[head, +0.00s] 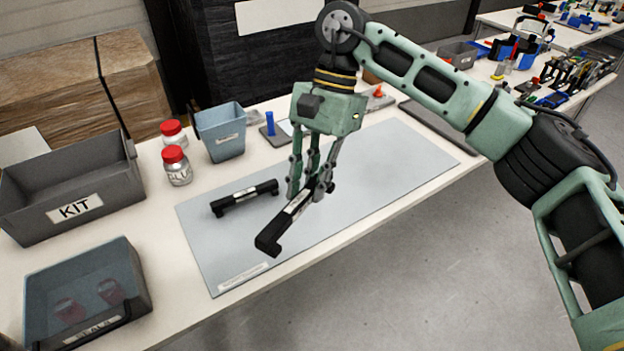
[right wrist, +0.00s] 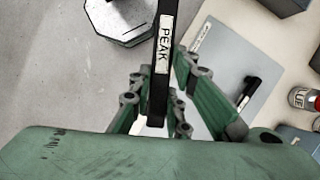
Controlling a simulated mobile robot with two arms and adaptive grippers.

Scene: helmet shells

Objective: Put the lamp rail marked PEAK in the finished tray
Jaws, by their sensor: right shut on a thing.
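My right gripper (head: 312,190) is shut on a black lamp rail (head: 272,238) with a white label, over the grey mat. In the right wrist view the label on the held rail (right wrist: 158,95) reads PEAK, and the rail lies between the fingers (right wrist: 160,105). It looks held above the mat; the exact gap is hard to tell. A second black rail (head: 230,203) with a white label lies on the mat to the left, its marking too small to read. I cannot make out a tray marked as finished. My left gripper is not in view.
The grey mat (head: 220,250) is largely clear. To the left are a KIT bin (head: 75,211), a lower dark bin (head: 140,265) with reddish contents, red-lidded jars (head: 178,172) and a blue-grey bin (head: 221,137). A dark flat tray (head: 425,117) lies behind my right arm.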

